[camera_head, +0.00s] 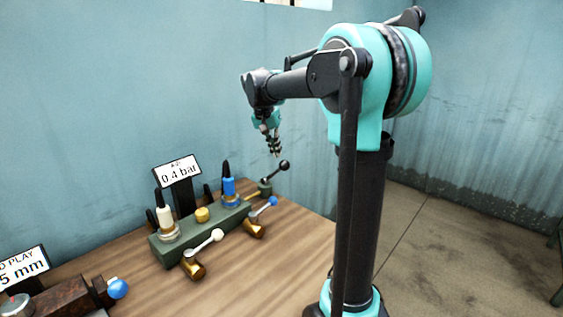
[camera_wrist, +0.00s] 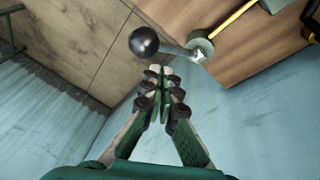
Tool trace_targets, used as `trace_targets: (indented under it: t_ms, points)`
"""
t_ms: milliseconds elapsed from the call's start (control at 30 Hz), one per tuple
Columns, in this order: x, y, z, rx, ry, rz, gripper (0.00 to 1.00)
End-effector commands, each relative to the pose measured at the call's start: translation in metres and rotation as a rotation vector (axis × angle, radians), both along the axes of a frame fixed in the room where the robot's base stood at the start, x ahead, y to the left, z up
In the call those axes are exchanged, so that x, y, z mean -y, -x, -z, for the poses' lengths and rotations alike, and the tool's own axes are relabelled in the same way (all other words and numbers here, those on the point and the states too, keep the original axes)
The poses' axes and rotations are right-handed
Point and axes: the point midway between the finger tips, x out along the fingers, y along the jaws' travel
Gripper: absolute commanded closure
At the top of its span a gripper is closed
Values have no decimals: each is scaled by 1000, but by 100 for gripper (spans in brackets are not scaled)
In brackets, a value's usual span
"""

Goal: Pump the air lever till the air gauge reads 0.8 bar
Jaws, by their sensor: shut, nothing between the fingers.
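The air gauge sign (camera_head: 178,173) stands behind the green block and reads 0.4 bar. The air lever with a black ball (camera_head: 284,166) rises to the right from a green pivot at the right end of the block. In the wrist view the black ball (camera_wrist: 144,42) lies just beyond and left of my fingertips, with its metal rod running right to the pivot (camera_wrist: 200,50). My gripper (camera_head: 275,152) points down above the lever, shut and empty. In the wrist view its fingertips (camera_wrist: 160,72) meet and look apart from the ball.
The green block (camera_head: 200,236) carries a white-bodied fitting (camera_head: 165,217), a blue one (camera_head: 229,187) and a yellow knob (camera_head: 202,214). Levers with white (camera_head: 217,235) and blue (camera_head: 271,201) balls stick out in front. Another device (camera_head: 75,296) sits front left. The table's right front is clear.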

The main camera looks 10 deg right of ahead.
Motion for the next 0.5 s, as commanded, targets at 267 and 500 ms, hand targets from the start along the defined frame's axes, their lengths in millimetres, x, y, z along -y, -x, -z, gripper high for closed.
trace_targets:
  t_ms: [267, 500]
  points:
    - [0, 0, 0, 0, 0, 0, 100]
    - [-4, -6, -7, 0, 0, 0, 100]
